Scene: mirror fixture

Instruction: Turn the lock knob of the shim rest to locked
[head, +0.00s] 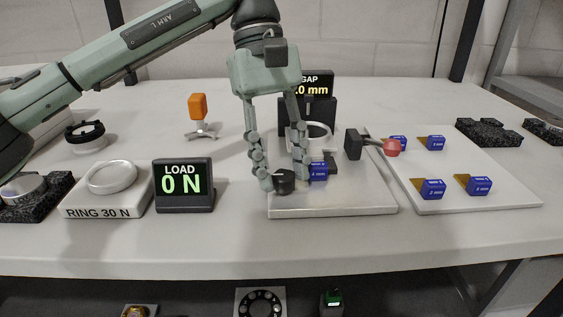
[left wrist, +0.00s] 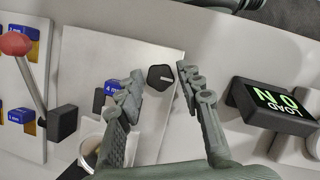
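The lock knob (head: 284,183) is a small black knob at the front left of the light grey shim rest plate (head: 345,205). In the left wrist view the knob (left wrist: 160,78) shows a pale pointer line. My left gripper (head: 286,184) points down at it with fingers apart, one on each side. In the left wrist view the left gripper (left wrist: 161,78) is open, with gaps between knob and fingertips; contact is not visible. A blue 4 mm shim (head: 318,171) sits on the rest just right of the gripper. My right gripper is not seen.
A lever with a red ball (head: 392,148) stands at the rest's right. A white board (head: 460,199) holds several blue shims. The gap display (head: 318,86) is partly hidden behind the gripper. The load display (head: 183,185) reads 0 N. The table front is clear.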

